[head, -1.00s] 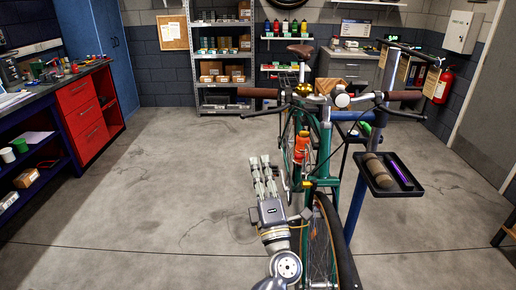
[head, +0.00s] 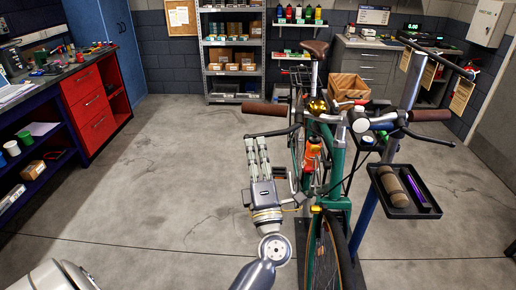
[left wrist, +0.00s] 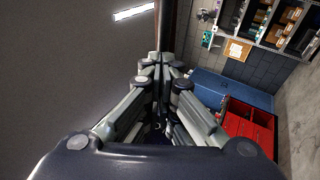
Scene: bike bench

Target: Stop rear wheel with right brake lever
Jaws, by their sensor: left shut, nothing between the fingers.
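The green bicycle stands with its front wheel (head: 322,255) towards me. Its handlebar has a brown grip on the picture left (head: 266,108) and another on the picture right (head: 430,115). A dark brake lever (head: 268,133) sits under the left grip, and another lever (head: 428,139) under the right grip. The rear wheel (head: 296,135) is mostly hidden behind the frame. My left gripper (head: 257,140) is shut and empty, pointing upward, its tips close to the picture-left lever. I cannot tell whether they touch. Its shut fingers also fill the left wrist view (left wrist: 161,60). My right gripper is not visible.
A black tray (head: 414,212) with a tan roll and a purple item stands right of the bicycle, near the blue stand post (head: 367,205). A workbench with red drawers (head: 95,115) is at the left. A shelf (head: 232,97) stands at the back. The left floor is clear.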

